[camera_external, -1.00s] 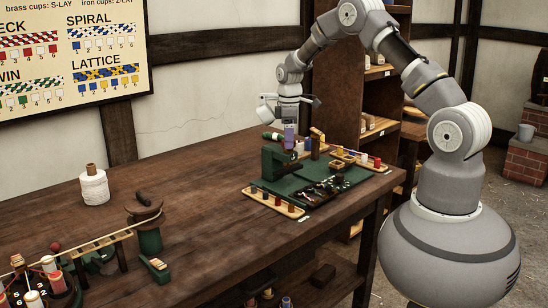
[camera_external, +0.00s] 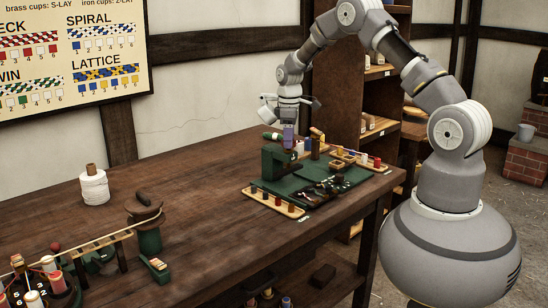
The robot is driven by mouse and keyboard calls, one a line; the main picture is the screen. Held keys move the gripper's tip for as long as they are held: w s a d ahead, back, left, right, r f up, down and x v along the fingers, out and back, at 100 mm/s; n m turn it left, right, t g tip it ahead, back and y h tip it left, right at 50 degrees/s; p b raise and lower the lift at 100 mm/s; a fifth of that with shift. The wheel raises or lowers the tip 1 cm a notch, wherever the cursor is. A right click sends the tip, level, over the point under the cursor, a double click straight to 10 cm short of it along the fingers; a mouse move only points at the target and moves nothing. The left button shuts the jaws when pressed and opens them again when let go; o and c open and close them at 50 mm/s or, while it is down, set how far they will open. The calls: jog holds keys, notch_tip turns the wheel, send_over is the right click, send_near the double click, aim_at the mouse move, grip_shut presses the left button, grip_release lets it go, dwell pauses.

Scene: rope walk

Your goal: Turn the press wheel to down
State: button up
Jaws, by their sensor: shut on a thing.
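The green press (camera_external: 272,165) stands on the green mat of a small work station at the right part of the bench. My gripper (camera_external: 288,142) points down at the top of the press, its lower end at a small purple part there. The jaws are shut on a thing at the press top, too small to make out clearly. A pale-ended green cylinder (camera_external: 271,136) shows just left of the gripper. The press wheel cannot be told apart from the gripper at this size, so its position is unclear.
A wooden strip with coloured pegs (camera_external: 273,202) lies in front of the press, another strip (camera_external: 361,161) behind right. A white thread spool (camera_external: 94,186) and a green-based post (camera_external: 149,236) stand left. The bench middle is clear.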

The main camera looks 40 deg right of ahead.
jog(key=m+p, duration=0.1)
jog(key=m, duration=0.3)
jog(key=shift+r+p, duration=0.1)
jog(key=shift+p, duration=0.25)
jog(key=m+p, duration=0.1)
jog(key=m, duration=0.3)
jog(key=m+p, duration=0.1)
jog(key=m, duration=0.2)
jog(key=shift+m, duration=0.3)
jog(key=m+p, duration=0.1)
jog(key=m, duration=0.3)
jog(key=shift+m, duration=0.3)
jog(key=m+p, duration=0.2)
jog(key=m, duration=0.4)
jog(key=m+p, duration=0.1)
jog(key=m, duration=0.4)
jog(key=shift+w+m, duration=0.1)
jog(key=shift+m, duration=0.3)
jog(key=o, duration=1)
